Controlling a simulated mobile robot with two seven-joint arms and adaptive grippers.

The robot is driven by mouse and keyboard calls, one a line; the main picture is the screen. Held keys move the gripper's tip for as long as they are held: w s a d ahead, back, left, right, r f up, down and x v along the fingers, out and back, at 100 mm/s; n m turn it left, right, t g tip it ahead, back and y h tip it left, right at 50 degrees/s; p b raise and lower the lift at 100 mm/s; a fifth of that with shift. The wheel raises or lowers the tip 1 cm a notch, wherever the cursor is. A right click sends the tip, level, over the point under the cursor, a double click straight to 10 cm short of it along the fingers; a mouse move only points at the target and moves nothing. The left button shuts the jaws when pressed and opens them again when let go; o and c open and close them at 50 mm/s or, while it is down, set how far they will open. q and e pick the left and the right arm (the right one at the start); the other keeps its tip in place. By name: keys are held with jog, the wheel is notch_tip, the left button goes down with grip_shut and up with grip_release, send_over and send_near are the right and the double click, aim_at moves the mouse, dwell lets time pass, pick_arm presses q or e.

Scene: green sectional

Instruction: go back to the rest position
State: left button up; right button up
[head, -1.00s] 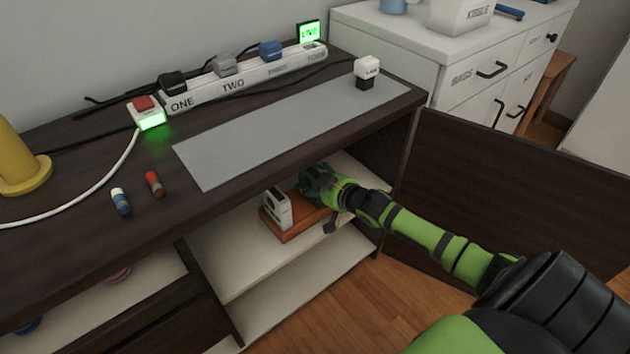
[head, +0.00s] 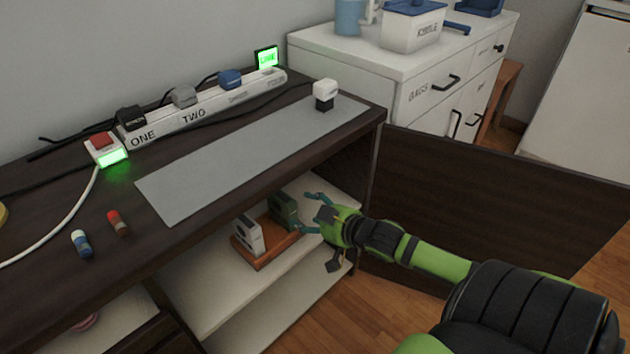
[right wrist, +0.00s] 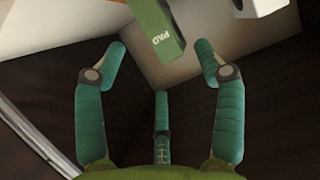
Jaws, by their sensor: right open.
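My right gripper (head: 309,212) is open and empty at the mouth of the open cabinet, just right of the orange tray (head: 262,264). A green block (head: 284,209) stands at the tray's right side, beyond the fingertips. The right wrist view shows this block, marked PAD (right wrist: 158,40), ahead of the spread fingers (right wrist: 160,52) and apart from them. A white and grey block (head: 248,236) stands at the tray's left. My left gripper is not in view.
The cabinet door (head: 500,205) stands open to the right, behind my right arm. The shelf (head: 205,300) is under the tray. Above, the dark counter (head: 50,240) bears a power strip (head: 200,105), a grey mat (head: 245,150) and a white-topped stamp (head: 324,94). Floor shows below my arm.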

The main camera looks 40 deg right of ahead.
jog(key=shift+v, duration=1)
